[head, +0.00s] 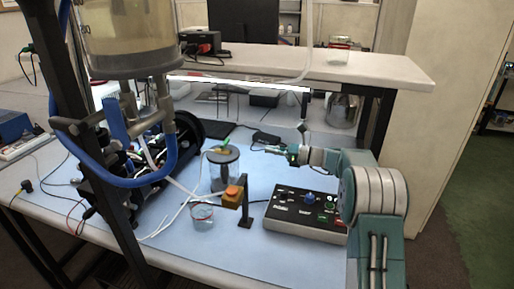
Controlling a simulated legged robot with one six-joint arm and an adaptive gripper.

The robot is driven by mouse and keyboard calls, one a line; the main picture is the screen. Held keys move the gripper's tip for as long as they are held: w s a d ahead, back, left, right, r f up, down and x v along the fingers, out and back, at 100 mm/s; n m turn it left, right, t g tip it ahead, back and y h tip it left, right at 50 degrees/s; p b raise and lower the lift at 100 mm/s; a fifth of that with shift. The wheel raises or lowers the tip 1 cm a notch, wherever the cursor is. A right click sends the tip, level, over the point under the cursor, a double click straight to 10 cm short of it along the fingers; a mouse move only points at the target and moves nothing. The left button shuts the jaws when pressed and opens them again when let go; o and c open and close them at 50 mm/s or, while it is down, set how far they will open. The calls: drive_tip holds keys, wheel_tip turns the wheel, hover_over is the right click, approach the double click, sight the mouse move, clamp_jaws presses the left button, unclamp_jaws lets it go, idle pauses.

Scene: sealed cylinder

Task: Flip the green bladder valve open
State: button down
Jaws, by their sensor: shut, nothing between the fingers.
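The green bladder valve (221,149) is a small green piece on top of a clear cylinder (223,171) with a dark lid, standing mid-table. Whether its lever is open or closed is too small to tell. My gripper (268,149) points left from the teal and grey arm at the right. It is shut and empty, a short gap to the right of the valve at nearly the same height in the picture.
A control box (306,212) with knobs stands below my arm. An orange-topped post (233,195) and a small cup of liquid (202,214) stand in front of the cylinder. Dark machinery with blue hoses (170,150) and a large tank (130,35) fill the left.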

sight(235, 149)
drive_tip(key=x, duration=1.2)
drive_tip(key=shift+w+a, duration=0.1)
drive_tip(key=shift+a, duration=0.15)
drive_tip(key=shift+d, duration=0.15)
